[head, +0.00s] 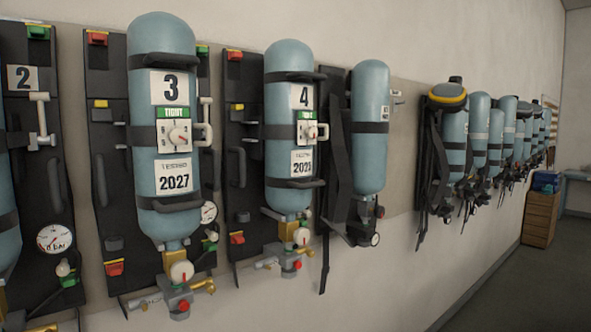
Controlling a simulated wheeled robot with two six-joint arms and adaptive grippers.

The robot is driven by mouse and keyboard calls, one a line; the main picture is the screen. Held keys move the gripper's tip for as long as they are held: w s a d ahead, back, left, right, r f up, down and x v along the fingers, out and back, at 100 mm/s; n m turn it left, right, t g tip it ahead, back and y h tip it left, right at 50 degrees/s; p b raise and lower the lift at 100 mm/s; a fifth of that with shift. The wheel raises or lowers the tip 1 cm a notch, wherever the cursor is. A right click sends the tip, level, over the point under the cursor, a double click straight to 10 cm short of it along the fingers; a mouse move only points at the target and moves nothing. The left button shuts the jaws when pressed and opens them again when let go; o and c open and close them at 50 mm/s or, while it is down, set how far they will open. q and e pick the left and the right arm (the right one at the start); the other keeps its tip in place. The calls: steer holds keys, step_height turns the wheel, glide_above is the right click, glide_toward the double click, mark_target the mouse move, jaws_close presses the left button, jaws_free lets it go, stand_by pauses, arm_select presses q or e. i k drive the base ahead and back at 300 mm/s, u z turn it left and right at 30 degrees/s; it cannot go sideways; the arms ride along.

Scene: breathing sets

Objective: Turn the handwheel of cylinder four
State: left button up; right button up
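Cylinder four (289,105) is a blue-grey bottle hanging valve-down on a black backplate (240,150) on the wall. It carries a white label "4", a small green tag, a dial plate (307,132) and a date label. Below its neck is a brass valve (286,232) with a round cream handwheel (302,237) on the front. A red knob (297,265) sits lower on the fitting. The handwheel is small here and its setting cannot be read. Neither of my grippers is in view.
Cylinder three (162,100), labelled "3", "TIGHT" and "2027", hangs nearer on the left. Cylinder two's backplate (38,150) is at the left edge. Another cylinder (370,100) hangs to the right, with several further along. The floor (500,290) at right is clear.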

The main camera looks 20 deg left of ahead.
mark_target(302, 235)
steer(key=z, duration=0.55)
steer(key=k, duration=0.65)
steer(key=z, duration=0.85)
steer(key=i, duration=1.95)
steer(key=u, duration=1.35)
steer(key=i, duration=0.6)
steer(key=u, duration=0.65)
